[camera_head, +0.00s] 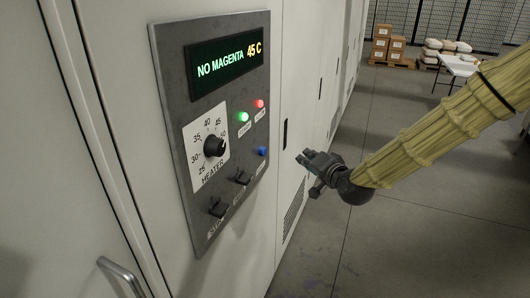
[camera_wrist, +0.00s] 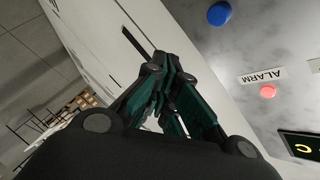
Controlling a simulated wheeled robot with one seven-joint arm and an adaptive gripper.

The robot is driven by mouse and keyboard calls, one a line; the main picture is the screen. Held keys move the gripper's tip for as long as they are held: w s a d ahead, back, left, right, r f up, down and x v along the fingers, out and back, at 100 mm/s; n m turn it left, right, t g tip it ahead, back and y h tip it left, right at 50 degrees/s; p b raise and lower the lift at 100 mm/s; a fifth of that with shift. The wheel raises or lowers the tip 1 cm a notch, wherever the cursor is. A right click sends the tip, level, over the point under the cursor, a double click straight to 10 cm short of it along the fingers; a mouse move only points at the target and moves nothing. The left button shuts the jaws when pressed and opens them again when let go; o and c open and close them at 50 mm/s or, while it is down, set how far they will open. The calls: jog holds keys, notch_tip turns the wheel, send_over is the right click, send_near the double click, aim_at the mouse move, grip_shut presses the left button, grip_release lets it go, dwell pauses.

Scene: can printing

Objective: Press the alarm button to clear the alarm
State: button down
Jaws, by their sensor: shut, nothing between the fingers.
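The grey control panel (camera_head: 190,140) is on the white cabinet. A red light (camera_head: 260,103) glows at its upper right. In the wrist view, an ALARM label (camera_wrist: 262,76) sits beside the red light (camera_wrist: 267,91). A round blue button (camera_head: 262,151) is lower on the panel's right side. The blue button also shows at the top of the wrist view (camera_wrist: 219,14). My gripper (camera_head: 304,157) is shut and empty, to the right of the blue button and apart from the panel. In the wrist view its fingers (camera_wrist: 168,80) meet in the middle.
The display (camera_head: 228,66) reads NO MAGENTA 45 C. A green light (camera_head: 243,117), a heater knob (camera_head: 214,146) and two black switches (camera_head: 242,177) are also on the panel. Boxes on a pallet (camera_head: 389,47) and a white table (camera_head: 460,66) stand far back. The grey floor around my gripper is clear.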

aim_at(261, 151)
dwell(0.3)
jog(key=w+a, duration=0.2)
jog(key=a, duration=0.6)
jog(key=shift+w+a, duration=0.15)
jog(key=shift+w, duration=0.2)
jog(key=shift+a, duration=0.1)
dwell(1.4)
jog(key=shift+w+a, duration=0.15)
jog(key=shift+a, duration=0.2)
jog(key=shift+w+a+b, duration=0.25)
jog(key=shift+a+b, duration=0.05)
jog(key=shift+a, duration=0.5)
dwell(1.4)
jog(key=shift+d, duration=0.15)
jog(key=shift+s+d, duration=0.2)
jog(key=shift+d, duration=0.35)
jog(key=shift+s+d, duration=0.2)
jog(key=shift+d, duration=0.3)
jog(key=shift+d, duration=0.1)
